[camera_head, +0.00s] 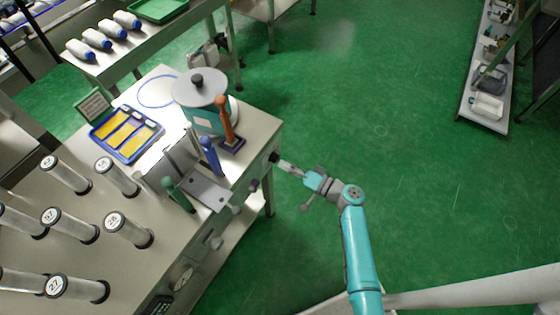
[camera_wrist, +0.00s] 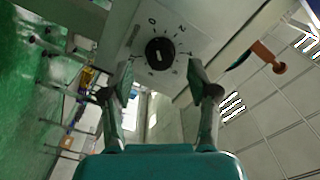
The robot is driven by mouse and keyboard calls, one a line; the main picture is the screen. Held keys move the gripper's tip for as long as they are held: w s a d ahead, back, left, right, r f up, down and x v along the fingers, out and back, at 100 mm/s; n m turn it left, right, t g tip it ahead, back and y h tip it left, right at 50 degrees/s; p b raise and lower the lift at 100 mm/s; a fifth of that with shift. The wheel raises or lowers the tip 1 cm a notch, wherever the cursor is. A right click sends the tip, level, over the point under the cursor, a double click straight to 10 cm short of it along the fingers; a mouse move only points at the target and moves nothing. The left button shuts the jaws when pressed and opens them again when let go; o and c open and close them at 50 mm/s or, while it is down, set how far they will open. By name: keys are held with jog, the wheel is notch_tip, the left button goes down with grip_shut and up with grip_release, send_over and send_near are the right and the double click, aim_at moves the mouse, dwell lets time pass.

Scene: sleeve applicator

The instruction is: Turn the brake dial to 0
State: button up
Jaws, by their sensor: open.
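The brake dial (camera_wrist: 160,51) is a round black knob on a light panel (camera_wrist: 190,42) in the wrist view. A pale mark shows on its face, and printed figures stand around it, a 0 at upper left and what looks like a 2 at upper right. I cannot tell for certain which figure the mark points at. My gripper (camera_wrist: 163,78) is open, with one finger on each side below the dial and a gap between them; nothing is held. In the head view the dial (camera_head: 274,157) is a dark knob on the bench's right side, just beyond my gripper (camera_head: 286,166).
The bench (camera_head: 262,126) carries a grey-lidded pot (camera_head: 200,88), a blue tray (camera_head: 128,133), upright coloured handles and several clear numbered cylinders. Other dark knobs (camera_head: 254,185) and grey levers sit along its edge. The green floor (camera_head: 350,110) to the right is open.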

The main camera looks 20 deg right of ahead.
jog(key=v, duration=0.8)
jog(key=shift+s+f, duration=0.1)
jog(key=shift+s, duration=0.05)
jog(key=s+a+f+m+g+h, duration=0.1)
jog(key=s+a+f+g+h, duration=0.15)
jog(key=s+a+f, duration=0.25)
jog(key=s+a+f+g+h, duration=0.25)
jog(key=s+h, duration=0.35)
jog(key=s, duration=1)
jog(key=s+r+n+t, duration=0.1)
jog(key=s+r, duration=0.3)
jog(key=r, duration=0.4)
jog(key=s+r+n+t+h, duration=0.1)
jog(key=s+r, duration=0.3)
jog(key=r, duration=0.4)
jog(key=s+r+n+t+h, duration=0.1)
jog(key=s+r+n+t, duration=0.2)
jog(key=r, duration=0.5)
jog(key=shift+s+d+r, duration=0.25)
jog(key=shift+s+d, duration=0.15)
jog(key=shift+s, duration=0.3)
